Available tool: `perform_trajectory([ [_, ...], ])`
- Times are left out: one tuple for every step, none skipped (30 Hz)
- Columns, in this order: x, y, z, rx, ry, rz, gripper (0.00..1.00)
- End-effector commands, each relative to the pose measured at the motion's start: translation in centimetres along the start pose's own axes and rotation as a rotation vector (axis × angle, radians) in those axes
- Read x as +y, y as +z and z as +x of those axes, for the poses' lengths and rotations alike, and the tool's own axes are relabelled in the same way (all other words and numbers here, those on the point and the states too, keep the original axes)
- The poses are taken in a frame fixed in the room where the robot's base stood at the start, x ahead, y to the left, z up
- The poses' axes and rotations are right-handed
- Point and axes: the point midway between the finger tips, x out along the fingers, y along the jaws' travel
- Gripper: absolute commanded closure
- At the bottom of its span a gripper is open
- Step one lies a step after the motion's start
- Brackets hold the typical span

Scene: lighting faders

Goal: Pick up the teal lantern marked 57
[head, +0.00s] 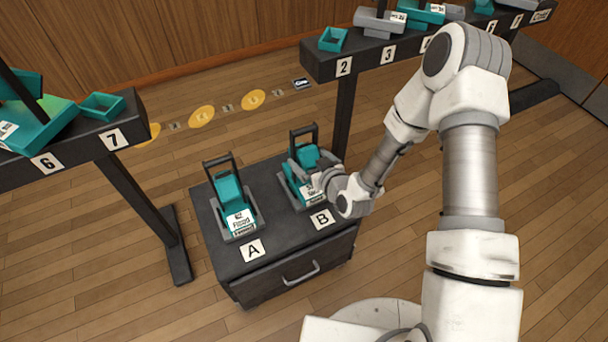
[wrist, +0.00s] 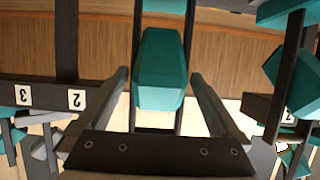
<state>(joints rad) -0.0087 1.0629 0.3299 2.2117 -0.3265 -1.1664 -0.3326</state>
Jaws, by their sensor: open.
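Two teal lanterns with dark upright handles stand in grey holders on a dark cabinet. One lantern (head: 230,190) is at spot A; its white label reads "Flood", with a number too small to read surely. The other lantern (head: 305,153) is at spot B, its label partly hidden by my gripper. My gripper (head: 313,168) is open at the B lantern, reaching in from the right. In the wrist view, a teal lantern body (wrist: 162,70) lies between the two open fingers of my gripper (wrist: 159,76), with gaps showing on both sides.
The cabinet (head: 285,255) has a drawer handle in front. A dark rail (head: 335,68) with numbered places and grey and teal lanterns runs behind right. Another rail (head: 128,130) with places 6 and 7 stands left. Yellow discs (head: 202,117) mark the floor between them.

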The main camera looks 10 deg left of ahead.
Motion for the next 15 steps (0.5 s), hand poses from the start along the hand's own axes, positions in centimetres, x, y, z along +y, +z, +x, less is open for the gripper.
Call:
perform_trajectory([
  [0.0,0.7,1.1,0.001,-0.001,0.0,0.0],
  [0.0,0.8,1.5,0.001,-0.001,0.0,0.0],
  [0.0,0.8,2.1,0.003,-0.001,0.0,0.0],
  [0.0,0.7,2.5,0.002,-0.001,-0.001,0.0],
  [0.0,0.7,2.9,0.002,-0.001,-0.001,0.0],
  [0.1,0.7,3.2,0.002,-0.001,-0.001,0.0],
  [0.1,0.7,3.4,0.001,-0.001,-0.001,0.0],
  [0.1,0.6,3.6,0.001,0.0,-0.001,0.0],
  [0.1,0.6,3.7,0.0,0.0,0.0,0.0],
  [0.1,0.6,3.8,0.0,0.0,0.0,0.0],
  [0.1,0.6,3.8,0.0,0.0,0.0,0.0],
  [0.1,0.6,3.8,-0.001,0.0,0.0,0.0],
  [0.1,0.5,3.8,-0.001,0.0,0.0,0.0],
  [0.1,0.5,3.7,-0.001,0.0,0.0,0.0],
  [0.1,0.5,3.7,-0.001,0.0,0.0,0.0],
])
